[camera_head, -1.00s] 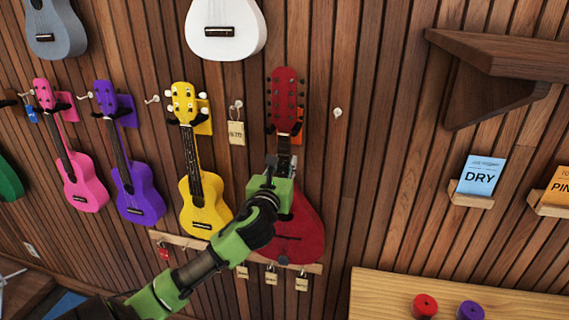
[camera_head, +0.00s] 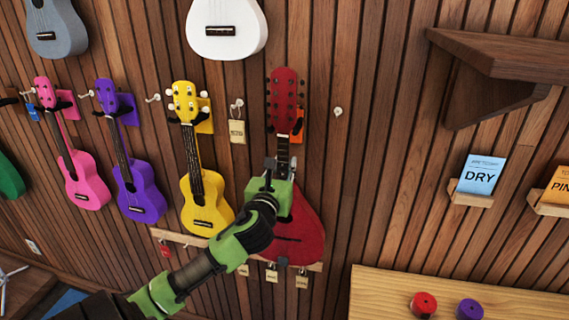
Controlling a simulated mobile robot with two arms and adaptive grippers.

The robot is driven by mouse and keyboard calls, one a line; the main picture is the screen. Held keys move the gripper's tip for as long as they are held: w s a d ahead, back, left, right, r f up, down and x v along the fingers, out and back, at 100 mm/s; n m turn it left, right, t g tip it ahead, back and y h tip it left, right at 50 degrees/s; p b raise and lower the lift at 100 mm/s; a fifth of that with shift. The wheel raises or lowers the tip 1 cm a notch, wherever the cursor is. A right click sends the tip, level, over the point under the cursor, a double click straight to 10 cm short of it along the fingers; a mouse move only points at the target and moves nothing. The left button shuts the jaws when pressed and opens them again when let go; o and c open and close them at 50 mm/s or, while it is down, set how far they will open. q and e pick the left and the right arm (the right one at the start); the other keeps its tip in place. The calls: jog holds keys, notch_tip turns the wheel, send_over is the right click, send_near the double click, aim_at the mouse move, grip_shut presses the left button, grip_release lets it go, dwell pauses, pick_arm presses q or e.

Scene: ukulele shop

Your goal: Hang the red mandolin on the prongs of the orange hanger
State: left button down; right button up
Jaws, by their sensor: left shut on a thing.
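The red mandolin (camera_head: 298,240) is upright against the slatted wall, headstock (camera_head: 287,88) up, in the head view. My left gripper (camera_head: 281,168) is shut on its neck, just above the body. The gripper and wrist cover part of the neck and the body's left side. The orange hanger (camera_head: 298,126) shows as a small patch behind the neck, just below the headstock. Dark prong parts show beside the neck at that height. I cannot tell whether the headstock rests on the prongs. My right gripper is not in view.
Yellow (camera_head: 206,204), purple (camera_head: 141,196) and pink (camera_head: 85,182) ukuleles hang to the left. A white ukulele (camera_head: 226,30) hangs above. A tagged hook (camera_head: 237,130) is close left of the hanger. A key rail (camera_head: 170,236) runs below. Wall to the right is mostly clear up to a shelf (camera_head: 500,55).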

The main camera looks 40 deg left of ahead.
pick_arm(q)
jog(key=shift+s+r, duration=0.1)
jog(key=shift+r, duration=0.15)
jog(key=c, duration=1.7)
grip_release()
jog(key=shift+d, duration=0.1)
jog(key=shift+s, duration=0.1)
jog(key=shift+f, duration=0.35)
jog(key=shift+s+d+r, duration=0.1)
jog(key=shift+r, duration=0.05)
jog(key=shift+s+d, duration=0.1)
jog(key=shift+s, duration=0.05)
jog(key=shift+s+d+p, duration=0.3)
jog(key=shift+s+p, duration=0.1)
jog(key=shift+s, duration=0.25)
